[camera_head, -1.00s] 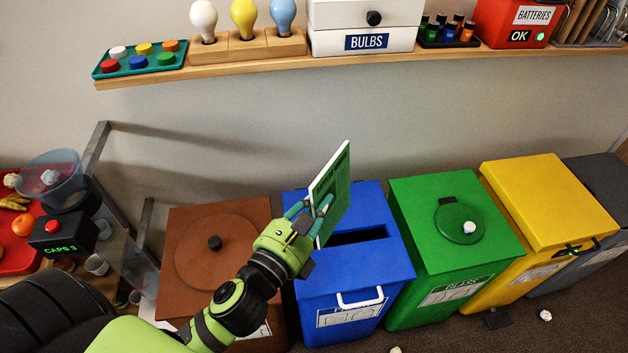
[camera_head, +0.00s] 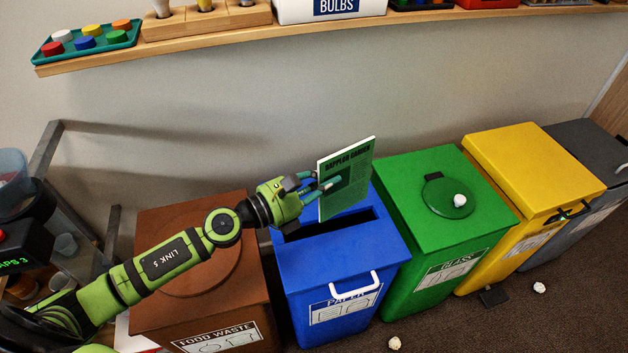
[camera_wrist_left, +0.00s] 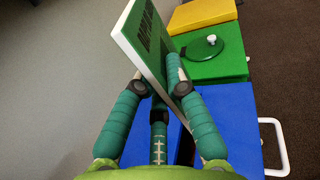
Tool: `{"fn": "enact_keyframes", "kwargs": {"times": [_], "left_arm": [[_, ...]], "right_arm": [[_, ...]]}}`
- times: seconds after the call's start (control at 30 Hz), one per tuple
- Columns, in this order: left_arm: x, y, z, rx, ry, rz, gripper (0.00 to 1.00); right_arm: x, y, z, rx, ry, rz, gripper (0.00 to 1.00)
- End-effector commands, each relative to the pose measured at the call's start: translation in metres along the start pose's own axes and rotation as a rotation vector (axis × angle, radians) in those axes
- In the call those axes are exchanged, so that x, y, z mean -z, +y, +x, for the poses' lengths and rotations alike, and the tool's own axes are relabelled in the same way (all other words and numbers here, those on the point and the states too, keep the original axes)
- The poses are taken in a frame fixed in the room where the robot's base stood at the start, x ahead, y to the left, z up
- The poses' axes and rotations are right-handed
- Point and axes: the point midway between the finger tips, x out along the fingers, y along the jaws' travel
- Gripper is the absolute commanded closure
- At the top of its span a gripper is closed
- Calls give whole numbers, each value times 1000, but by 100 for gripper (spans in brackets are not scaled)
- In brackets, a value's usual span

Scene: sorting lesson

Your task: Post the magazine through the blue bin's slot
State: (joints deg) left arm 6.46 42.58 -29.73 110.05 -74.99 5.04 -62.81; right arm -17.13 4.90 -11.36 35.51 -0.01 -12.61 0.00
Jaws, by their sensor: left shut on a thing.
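The green magazine (camera_head: 347,177) is upright, held by my left gripper (camera_head: 322,189), which is shut on its near side. It is above the blue bin (camera_head: 335,262), just over the dark slot (camera_head: 325,225). In the head view its lower edge overlaps the slot's far side; I cannot tell whether it has entered. In the left wrist view the magazine (camera_wrist_left: 152,45) stands tilted between the teal fingers (camera_wrist_left: 160,90), with the blue bin (camera_wrist_left: 232,115) behind and below. The slot is mostly hidden there by the fingers. My right gripper is out of view.
The brown food waste bin (camera_head: 160,290) stands left of the blue bin, under my left arm. The green glass bin (camera_head: 415,195), yellow bin (camera_head: 535,170) and grey bin (camera_head: 580,145) stand to the right. A wall shelf (camera_head: 240,38) runs above. Paper balls (camera_head: 394,343) lie on the floor.

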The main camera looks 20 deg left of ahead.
Motion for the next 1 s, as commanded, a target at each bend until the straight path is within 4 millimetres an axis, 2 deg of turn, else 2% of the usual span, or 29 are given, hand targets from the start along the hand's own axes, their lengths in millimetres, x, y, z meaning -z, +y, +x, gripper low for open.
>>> {"fn": "enact_keyframes", "kwargs": {"times": [0.17, 0.33, 0.5, 0.77, 1.0], "left_arm": [[18, 14, 8, 63, -6, -1, 100], [41, 37, 15, 169, -2, 19, 100], [54, 56, 16, 251, 0, 35, 100], [59, 64, 15, 289, 2, 43, 100], [77, 65, 15, 288, 4, 41, 100]], "right_arm": [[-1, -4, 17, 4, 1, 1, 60], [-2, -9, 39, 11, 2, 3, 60], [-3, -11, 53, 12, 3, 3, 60], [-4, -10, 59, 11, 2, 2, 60], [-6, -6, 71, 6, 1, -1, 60]]}}
